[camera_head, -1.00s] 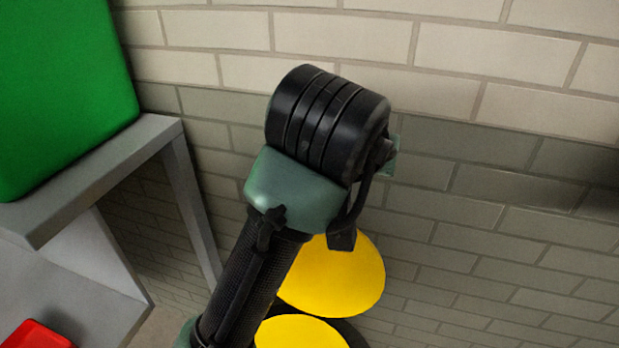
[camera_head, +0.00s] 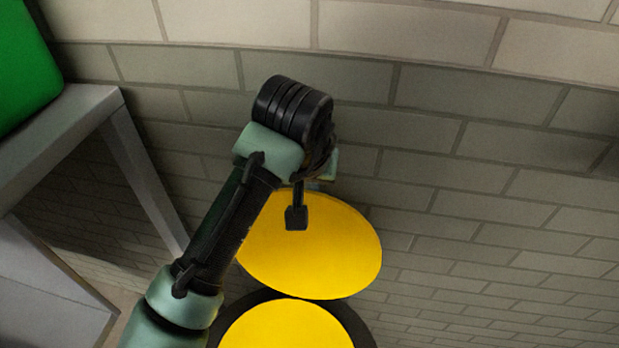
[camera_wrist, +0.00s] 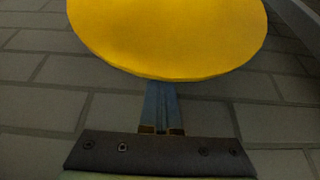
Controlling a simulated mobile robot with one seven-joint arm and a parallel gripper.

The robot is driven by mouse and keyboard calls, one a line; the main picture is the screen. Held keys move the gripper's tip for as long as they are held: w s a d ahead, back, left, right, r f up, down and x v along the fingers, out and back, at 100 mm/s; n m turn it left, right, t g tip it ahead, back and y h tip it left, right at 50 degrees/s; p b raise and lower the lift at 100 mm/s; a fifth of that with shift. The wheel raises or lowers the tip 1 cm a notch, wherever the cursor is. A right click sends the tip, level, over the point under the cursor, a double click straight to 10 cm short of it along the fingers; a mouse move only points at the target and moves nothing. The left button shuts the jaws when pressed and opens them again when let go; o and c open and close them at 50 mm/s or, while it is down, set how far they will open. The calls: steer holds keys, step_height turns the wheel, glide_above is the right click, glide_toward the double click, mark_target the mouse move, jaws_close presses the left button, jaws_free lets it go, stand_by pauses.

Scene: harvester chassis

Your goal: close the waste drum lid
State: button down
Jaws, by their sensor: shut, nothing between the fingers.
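The waste drum lid (camera_head: 325,249) is a round yellow disc, raised and tilted open behind the drum. The waste drum (camera_head: 285,327) is at the bottom of the head view, with a dark rim and a yellow round face. The lid also fills the top of the wrist view (camera_wrist: 168,35). My gripper (camera_wrist: 161,92) is shut and empty, its fingers pointing at the lid's near edge. I cannot tell whether they touch it.
A pale brick wall (camera_head: 480,180) stands behind the drum and lid. A grey table (camera_head: 70,125) with a green box (camera_head: 22,65) is at the left. The space right of the drum looks clear up to the wall.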

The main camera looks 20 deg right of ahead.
steer(key=shift+d+f, duration=0.1)
steer(key=shift+f, duration=0.8)
